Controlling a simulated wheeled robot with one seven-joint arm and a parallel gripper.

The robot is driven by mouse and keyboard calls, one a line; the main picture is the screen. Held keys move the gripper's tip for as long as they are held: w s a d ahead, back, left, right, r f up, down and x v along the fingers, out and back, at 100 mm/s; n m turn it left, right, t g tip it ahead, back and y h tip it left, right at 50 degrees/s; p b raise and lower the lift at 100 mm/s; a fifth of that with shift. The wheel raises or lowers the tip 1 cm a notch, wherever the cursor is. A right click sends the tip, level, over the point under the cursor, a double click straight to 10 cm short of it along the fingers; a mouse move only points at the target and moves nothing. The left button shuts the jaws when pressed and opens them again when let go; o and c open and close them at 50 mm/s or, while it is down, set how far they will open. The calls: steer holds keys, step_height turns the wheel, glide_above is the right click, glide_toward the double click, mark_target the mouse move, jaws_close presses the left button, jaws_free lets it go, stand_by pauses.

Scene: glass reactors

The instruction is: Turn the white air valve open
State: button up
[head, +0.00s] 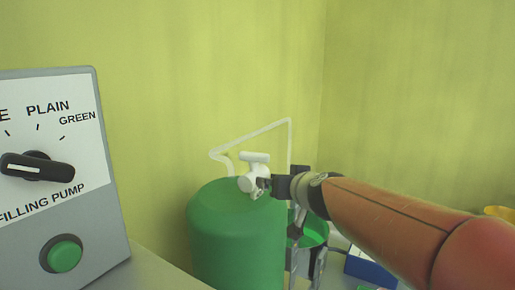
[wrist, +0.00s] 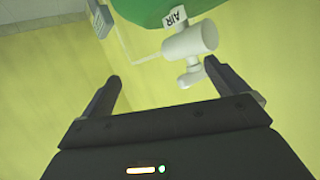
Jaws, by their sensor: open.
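The white air valve (head: 250,178) sits on top of a green tank (head: 236,240), with its T-shaped handle upright in the head view. In the wrist view the valve (wrist: 190,40) has a label reading AIR, and its handle (wrist: 190,77) points into the space between my fingers. My gripper (head: 268,185) is at the right side of the valve. In the wrist view my gripper (wrist: 160,84) is open, with the right finger close to the valve and the left finger well apart from it. I cannot tell whether the right finger touches the valve.
A white pipe (head: 250,138) rises behind the valve. A control panel (head: 60,170) with a black knob and green button stands at left. A smaller green container (head: 316,232) and a blue box (head: 366,268) lie below my arm. Yellow-green walls close the back.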

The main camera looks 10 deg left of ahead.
mark_target(253, 158)
steer(key=w+a+r+t+h, duration=0.1)
steer(key=a, duration=0.1)
steer(key=w+a+r+m+t+h+p, duration=0.1)
steer(key=a, duration=0.1)
steer(key=w+a+t+p, duration=0.1)
steer(key=a, duration=0.1)
steer(key=shift+r+m+h, duration=0.4)
steer(key=a+h, duration=0.1)
steer(key=a+m+t+h+p, duration=0.1)
steer(key=a+t+h, duration=0.1)
steer(key=shift+s+r+m+p, duration=0.3)
steer(key=shift+s+m, duration=0.05)
steer(key=shift+m, duration=0.05)
steer(key=shift+s+a+m+t+h, duration=0.35)
steer(key=shift+s+m+h, duration=0.15)
steer(key=shift+h, duration=0.6)
steer(key=w, duration=0.5)
steer(key=w+p, duration=0.1)
steer(key=w, duration=0.1)
steer(key=shift+w+d, duration=0.35)
steer(key=shift+d, duration=0.05)
steer(key=c, duration=1)
